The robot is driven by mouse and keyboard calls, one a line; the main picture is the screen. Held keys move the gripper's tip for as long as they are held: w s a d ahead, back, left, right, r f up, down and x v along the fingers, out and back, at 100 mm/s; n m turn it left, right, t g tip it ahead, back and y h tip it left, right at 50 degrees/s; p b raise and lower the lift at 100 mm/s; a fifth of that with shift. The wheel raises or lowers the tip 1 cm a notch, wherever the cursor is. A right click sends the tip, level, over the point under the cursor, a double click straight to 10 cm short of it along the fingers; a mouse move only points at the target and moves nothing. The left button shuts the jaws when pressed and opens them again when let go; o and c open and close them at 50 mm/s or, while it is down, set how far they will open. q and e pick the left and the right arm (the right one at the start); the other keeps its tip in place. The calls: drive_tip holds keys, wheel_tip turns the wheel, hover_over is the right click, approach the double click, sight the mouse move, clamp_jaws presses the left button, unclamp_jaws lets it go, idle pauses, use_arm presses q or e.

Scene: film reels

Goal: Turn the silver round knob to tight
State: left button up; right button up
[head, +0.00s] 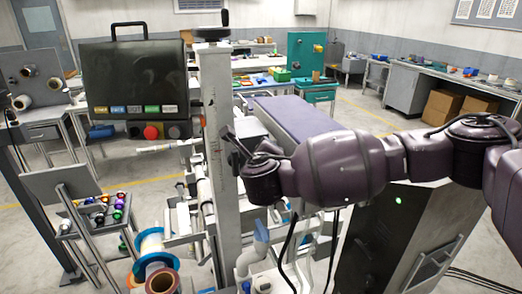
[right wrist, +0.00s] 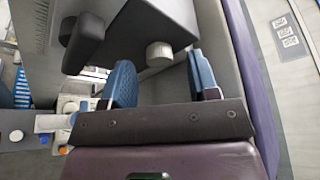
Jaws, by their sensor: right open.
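The silver round knob (right wrist: 159,53) shows in the right wrist view on the edge of a dark box (right wrist: 150,22). My right gripper (right wrist: 160,62) is open, with its two blue fingers on either side of the knob in the picture. I cannot tell whether the knob is fully between the fingers or still beyond their tips; no contact shows. In the head view my right gripper (head: 234,148) is beside the upright grey column (head: 216,120), mostly hidden by my wrist. I cannot make out the knob in the head view. My left gripper is not in view.
A black lever (right wrist: 82,42) is left of the knob in the right wrist view. In the head view, a dark control box (head: 135,75) with a red button (head: 152,132) stands left of the column. A black cabinet (head: 400,235) stands below my right arm.

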drive_tip(key=shift+w+f, duration=0.15)
drive_tip(key=shift+w, duration=0.4)
drive_tip(key=shift+c, duration=0.5)
drive_tip(key=c, duration=0.8)
drive_tip(key=m+g+y, duration=0.1)
drive_tip(key=m, duration=0.2)
drive_tip(key=shift+d, duration=0.1)
drive_tip(key=shift+c, duration=0.2)
drive_tip(key=o, duration=0.9)
drive_tip(key=shift+o, duration=0.2)
drive_tip(key=b+v, duration=0.1)
drive_tip(key=v, duration=1)
drive_tip(key=shift+r+b, duration=0.2)
drive_tip(key=shift+b, duration=0.1)
drive_tip(key=shift+w+d, duration=0.1)
drive_tip(key=shift+d, duration=0.05)
